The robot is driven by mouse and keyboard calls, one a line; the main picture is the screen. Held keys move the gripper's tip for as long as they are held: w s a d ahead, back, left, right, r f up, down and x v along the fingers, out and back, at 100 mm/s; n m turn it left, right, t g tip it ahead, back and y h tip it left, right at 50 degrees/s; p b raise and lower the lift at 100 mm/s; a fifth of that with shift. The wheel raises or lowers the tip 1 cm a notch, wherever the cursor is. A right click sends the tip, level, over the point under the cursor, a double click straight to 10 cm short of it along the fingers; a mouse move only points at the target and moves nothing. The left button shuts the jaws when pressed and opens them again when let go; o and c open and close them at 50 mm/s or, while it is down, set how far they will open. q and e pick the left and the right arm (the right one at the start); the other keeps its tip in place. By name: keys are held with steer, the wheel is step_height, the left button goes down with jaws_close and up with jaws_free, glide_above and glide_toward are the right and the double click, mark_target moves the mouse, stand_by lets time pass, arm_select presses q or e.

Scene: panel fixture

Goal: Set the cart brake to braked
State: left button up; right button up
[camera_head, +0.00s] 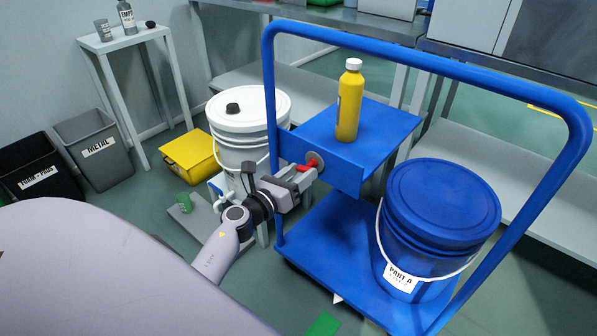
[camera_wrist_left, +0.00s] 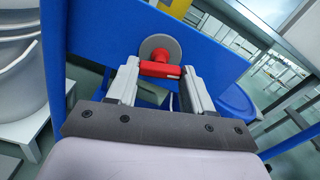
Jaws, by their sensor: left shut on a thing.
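The blue cart (camera_head: 325,240) stands right of centre in the head view, with a tall tubular handle frame. A red brake lever (camera_head: 307,166) sits on a grey round hub on the front face of the cart's upper blue box. In the left wrist view the red lever (camera_wrist_left: 160,69) lies across between the two fingers, with its hub behind it. My left gripper (camera_head: 305,177) is shut on the red lever. Any brake marking on the panel is too small or hidden to read. My right gripper is in neither view.
A yellow bottle (camera_head: 350,100) stands on the cart's upper shelf. A blue "PART A" bucket (camera_head: 440,205) stands on the lower deck. A white bucket (camera_head: 240,115) is close behind my left wrist. Bins (camera_head: 97,145) and a yellow box (camera_head: 188,157) are at left.

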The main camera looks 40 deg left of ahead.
arm_select(q)
steer(key=shift+n+p, duration=0.3)
steer(key=shift+n, duration=0.6)
steer(key=n+p, duration=0.1)
steer(key=n, duration=0.1)
steer(key=shift+n, duration=0.4)
steer(key=n, duration=0.2)
steer(key=shift+n+p, duration=0.35)
steer(key=shift+n, duration=0.05)
steer(key=n+p, duration=0.1)
steer(key=n, duration=0.4)
steer(key=shift+p, duration=0.35)
steer(key=shift+n+p, duration=0.35)
steer(key=shift+n, duration=0.85)
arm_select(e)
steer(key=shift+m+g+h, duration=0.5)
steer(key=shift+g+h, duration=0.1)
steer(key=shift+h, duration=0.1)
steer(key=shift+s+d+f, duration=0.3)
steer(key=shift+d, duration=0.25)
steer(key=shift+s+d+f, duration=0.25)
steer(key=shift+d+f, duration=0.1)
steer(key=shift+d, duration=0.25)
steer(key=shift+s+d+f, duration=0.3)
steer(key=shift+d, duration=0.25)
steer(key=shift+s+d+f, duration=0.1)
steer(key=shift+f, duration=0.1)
